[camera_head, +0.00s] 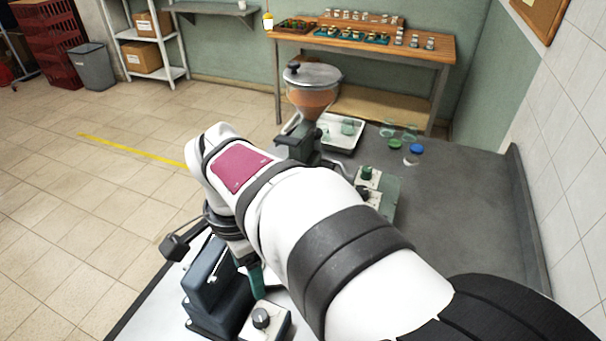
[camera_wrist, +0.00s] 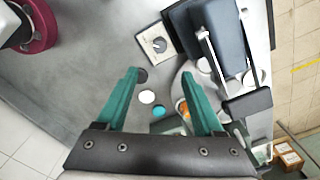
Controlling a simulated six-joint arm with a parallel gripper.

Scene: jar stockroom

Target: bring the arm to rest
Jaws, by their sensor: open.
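My arm reaches across the head view from the lower right. My gripper (camera_wrist: 162,74) shows in the wrist view with its two green fingers spread apart and nothing between them. Beyond the fingers lie the grey worktop, a white disc (camera_wrist: 147,96) and a teal disc (camera_wrist: 159,111). In the head view my arm hides most of the gripper; a teal finger (camera_head: 257,281) shows beside a dark blue-grey press-like device (camera_head: 211,290). That device also shows in the wrist view (camera_wrist: 213,30), to the right of the fingers.
A control box with a knob (camera_head: 265,323) stands beside the device. A hopper with orange contents (camera_head: 312,97) stands behind my arm, near a white tray (camera_head: 343,143). Green and blue lids (camera_head: 417,148) lie on the grey worktop (camera_head: 455,205), whose right part is clear. A wooden bench (camera_head: 437,48) holds several jars.

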